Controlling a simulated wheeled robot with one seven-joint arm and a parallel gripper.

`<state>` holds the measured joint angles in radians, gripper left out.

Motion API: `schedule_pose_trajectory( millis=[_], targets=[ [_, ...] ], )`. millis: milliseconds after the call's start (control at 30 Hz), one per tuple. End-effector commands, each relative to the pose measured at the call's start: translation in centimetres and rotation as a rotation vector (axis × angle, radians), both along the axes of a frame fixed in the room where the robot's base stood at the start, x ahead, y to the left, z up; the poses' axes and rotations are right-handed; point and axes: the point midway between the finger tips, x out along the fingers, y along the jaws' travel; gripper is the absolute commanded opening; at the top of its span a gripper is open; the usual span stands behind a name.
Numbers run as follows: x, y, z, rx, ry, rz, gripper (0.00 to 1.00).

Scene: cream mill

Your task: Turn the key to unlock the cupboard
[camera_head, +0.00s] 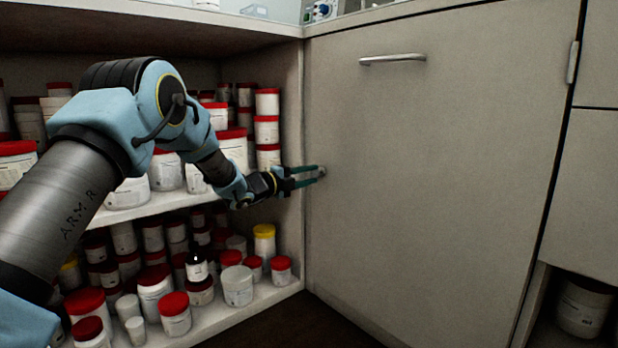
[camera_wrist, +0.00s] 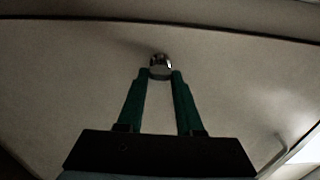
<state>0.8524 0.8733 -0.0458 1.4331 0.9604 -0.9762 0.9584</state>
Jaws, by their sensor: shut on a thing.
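The cupboard door (camera_head: 430,170) is a closed, plain light-grey panel with a silver bar handle (camera_head: 392,59) near its top. The key (camera_head: 321,171) shows as a small shiny metal piece at the door's left edge region. It also shows in the wrist view (camera_wrist: 160,62) as a round chrome piece against the panel. My gripper (camera_head: 318,174) reaches from the left with its green fingers shut on the key. In the wrist view the fingertips (camera_wrist: 160,74) sit at either side of it. The key's turn angle cannot be told.
Open shelves (camera_head: 150,208) on the left hold many white jars with red lids, close around my arm. A jar with a yellow lid (camera_head: 264,243) stands on the lower shelf. A hinge (camera_head: 572,62) is at the door's right edge. A white tub (camera_head: 583,306) sits in an opening at lower right.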

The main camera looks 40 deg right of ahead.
Motion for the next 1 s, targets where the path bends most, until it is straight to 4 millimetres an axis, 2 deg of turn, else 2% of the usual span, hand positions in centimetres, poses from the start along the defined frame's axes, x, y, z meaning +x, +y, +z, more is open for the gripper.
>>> schedule_pose_trajectory(
  millis=[233,267,500,833,1000],
  targets=[
    [0.0,0.0,-0.1,0.002,-0.001,0.001,0.0],
    [0.0,0.0,-0.1,0.002,-0.001,0.001,0.36],
    [0.0,0.0,-0.1,0.001,0.0,0.0,0.63],
    [0.1,0.4,0.1,0.001,0.001,0.001,0.65],
    [0.3,2.7,0.4,0.003,0.002,0.003,0.65]
  ],
)
